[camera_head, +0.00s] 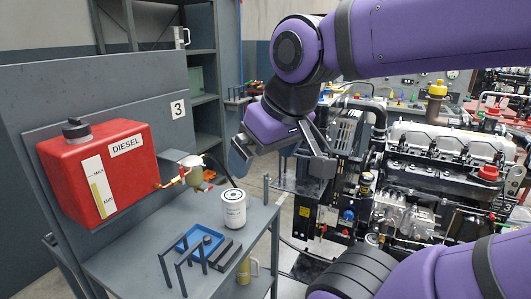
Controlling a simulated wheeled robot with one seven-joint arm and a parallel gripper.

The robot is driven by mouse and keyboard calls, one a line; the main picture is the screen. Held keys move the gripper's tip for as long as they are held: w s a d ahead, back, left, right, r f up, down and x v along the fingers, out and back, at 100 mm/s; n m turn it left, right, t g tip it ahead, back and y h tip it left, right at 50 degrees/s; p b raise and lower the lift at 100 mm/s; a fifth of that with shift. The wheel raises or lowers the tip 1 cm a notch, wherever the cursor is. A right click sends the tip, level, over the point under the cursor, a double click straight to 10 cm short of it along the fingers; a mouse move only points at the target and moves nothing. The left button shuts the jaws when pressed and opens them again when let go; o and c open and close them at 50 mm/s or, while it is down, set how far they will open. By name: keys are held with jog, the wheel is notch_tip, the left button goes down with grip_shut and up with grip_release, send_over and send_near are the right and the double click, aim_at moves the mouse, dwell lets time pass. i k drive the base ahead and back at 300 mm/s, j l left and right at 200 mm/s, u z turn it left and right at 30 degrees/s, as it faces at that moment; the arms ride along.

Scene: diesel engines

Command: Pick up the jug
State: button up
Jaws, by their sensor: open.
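Two jug-like vessels with handles show. A yellowish one (244,269) is low beneath the grey bench, partly hidden by the bench edge and a leg. A pale grey one (181,38) stands on the upper level of the grey shelving at the back. My gripper (282,160) is open and empty, in the air to the right of the bench and in front of the engine. It is above and to the right of the yellowish vessel, apart from both vessels.
The bench top (135,262) holds a white filter canister (233,211), a blue tray (199,241) and upright grey posts. A red diesel tank (97,172) hangs on the panel. A large engine (440,165) fills the right side.

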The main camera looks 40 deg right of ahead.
aim_at(243, 273)
jog(key=j+z, duration=0.2)
jog(key=z, duration=0.3)
jog(key=j+z, duration=0.2)
jog(key=z, duration=0.25)
jog(key=j+z, duration=0.2)
jog(key=z, duration=0.3)
jog(key=j+z, duration=0.2)
jog(key=z, duration=0.25)
jog(key=k+j+z, duration=0.45)
jog(key=k+j, duration=0.5)
jog(key=j, duration=0.2)
